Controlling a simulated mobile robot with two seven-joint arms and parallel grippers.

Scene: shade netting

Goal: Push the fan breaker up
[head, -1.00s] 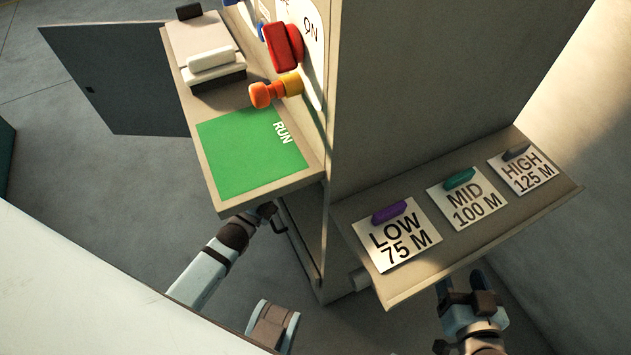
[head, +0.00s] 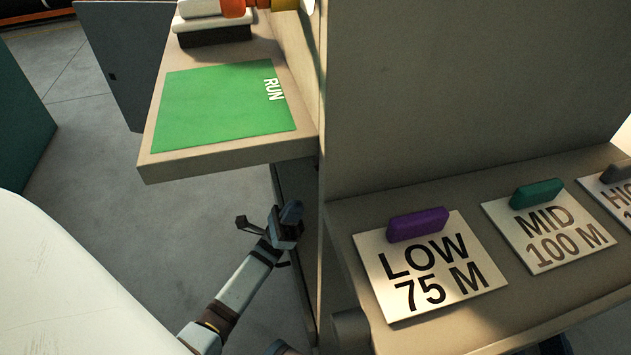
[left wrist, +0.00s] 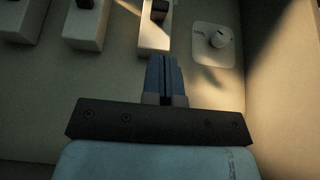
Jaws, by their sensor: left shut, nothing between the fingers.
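In the left wrist view, three pale breaker blocks with dark levers line the top of a panel: one at the left (left wrist: 20,22), one in the middle (left wrist: 88,30) and one at the right (left wrist: 150,38). No label shows, so I cannot tell which is the fan breaker. My left gripper (left wrist: 164,60) is shut and empty. Its fingertips overlap the lower end of the right block, below its dark lever (left wrist: 159,11); I cannot tell whether they touch. In the head view my left gripper (head: 288,216) is beside the cabinet, below the green RUN shelf. My right gripper is not clearly visible.
The green RUN pad (head: 222,108) lies on a shelf above my left arm. LOW (head: 428,270) and MID (head: 550,228) cards lie on the right shelf.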

